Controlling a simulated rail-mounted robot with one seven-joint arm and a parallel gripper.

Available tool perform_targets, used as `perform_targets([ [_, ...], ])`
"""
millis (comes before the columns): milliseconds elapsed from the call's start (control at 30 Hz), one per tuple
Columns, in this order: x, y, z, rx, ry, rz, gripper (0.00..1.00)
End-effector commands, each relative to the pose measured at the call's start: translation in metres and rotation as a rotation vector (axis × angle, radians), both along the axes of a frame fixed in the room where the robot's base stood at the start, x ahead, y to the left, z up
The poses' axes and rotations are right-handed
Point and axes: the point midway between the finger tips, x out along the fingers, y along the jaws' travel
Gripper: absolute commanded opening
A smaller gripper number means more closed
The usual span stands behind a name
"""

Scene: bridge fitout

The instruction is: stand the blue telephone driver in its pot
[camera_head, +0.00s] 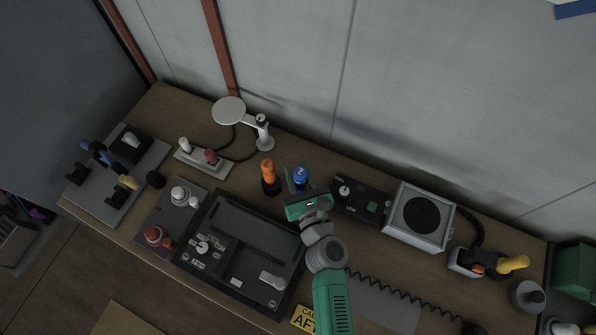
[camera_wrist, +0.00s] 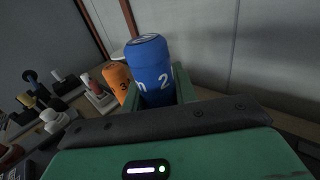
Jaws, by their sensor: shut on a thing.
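The blue telephone driver (camera_head: 301,174), a thick cylinder with a white number 2, is upright or nearly so between the fingers of my gripper (camera_head: 299,186). In the wrist view the blue driver (camera_wrist: 151,68) stands up between the two green fingers, and my gripper (camera_wrist: 157,92) is shut on it. Its lower end is hidden by my gripper. An orange driver (camera_head: 267,167) stands in a dark pot (camera_head: 270,187) just left of the blue one. The orange driver (camera_wrist: 117,78) also shows behind the left finger. I cannot see a pot under the blue driver.
A black control box (camera_head: 360,200) and a grey speaker box (camera_head: 418,217) stand close to the right. A black tray (camera_head: 243,245) lies front left. A white lamp (camera_head: 263,133) and a plug strip (camera_head: 203,160) are behind left. The wall rises behind the desk.

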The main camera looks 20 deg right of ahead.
Motion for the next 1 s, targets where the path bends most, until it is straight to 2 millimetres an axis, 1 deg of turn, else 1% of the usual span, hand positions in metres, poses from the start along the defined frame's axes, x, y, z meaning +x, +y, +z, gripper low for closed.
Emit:
perform_targets([
  [1000,0.000,0.000,-0.031,0.000,-0.001,0.000,0.00],
])
